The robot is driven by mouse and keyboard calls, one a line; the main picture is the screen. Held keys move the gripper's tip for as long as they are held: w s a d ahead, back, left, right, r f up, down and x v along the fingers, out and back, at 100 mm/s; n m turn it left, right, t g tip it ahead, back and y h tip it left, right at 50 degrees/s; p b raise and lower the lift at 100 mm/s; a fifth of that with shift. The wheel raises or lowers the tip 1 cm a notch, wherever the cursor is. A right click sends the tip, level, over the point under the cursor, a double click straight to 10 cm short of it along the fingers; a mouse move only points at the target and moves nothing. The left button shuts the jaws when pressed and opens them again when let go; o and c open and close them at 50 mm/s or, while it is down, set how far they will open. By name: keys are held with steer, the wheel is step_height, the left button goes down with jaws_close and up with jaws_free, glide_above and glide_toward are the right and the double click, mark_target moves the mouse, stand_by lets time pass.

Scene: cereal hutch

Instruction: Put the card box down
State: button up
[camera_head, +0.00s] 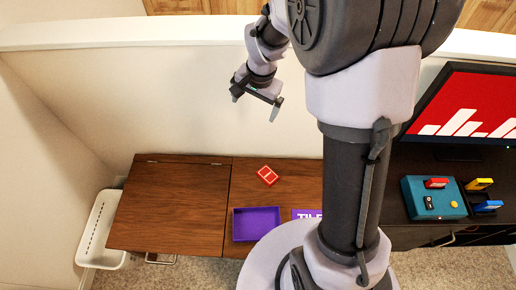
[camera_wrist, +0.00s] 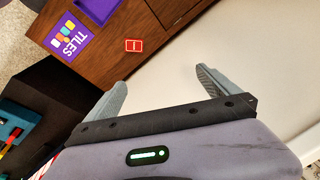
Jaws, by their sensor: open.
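The card box, a small red box with white marks (camera_head: 267,175), lies on the wooden hutch top (camera_head: 275,195), behind the purple tray. It also shows in the wrist view (camera_wrist: 134,45), lying on the wood beyond my fingertips. My gripper (camera_head: 256,108) is up in front of the white wall, well above the hutch top and apart from the card box. Its two fingers are spread with nothing between them, as the wrist view also shows (camera_wrist: 160,79).
A purple tray (camera_head: 256,224) and a purple TILES box (camera_head: 307,214) are on the hutch top. A closed wooden lid (camera_head: 170,205) is left of them, and a white bin (camera_head: 103,232) further left. At the right, a teal box (camera_head: 434,197) and small coloured blocks sit below a red screen (camera_head: 470,105).

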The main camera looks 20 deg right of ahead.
steer(key=s+a+r+n+t, duration=0.15)
steer(key=s+a+r, duration=0.25)
steer(key=s+r, duration=0.6)
steer(key=s+a+r+n, duration=0.2)
steer(key=s, duration=0.5)
steer(key=s+a+r+n+t+y, duration=0.1)
steer(key=s+a+r, duration=0.1)
steer(key=s, duration=0.4)
steer(key=shift+s+r+n+y, duration=0.3)
steer(key=shift+s+r+n, duration=0.1)
steer(key=shift+r, duration=0.25)
steer(key=shift+t, duration=0.25)
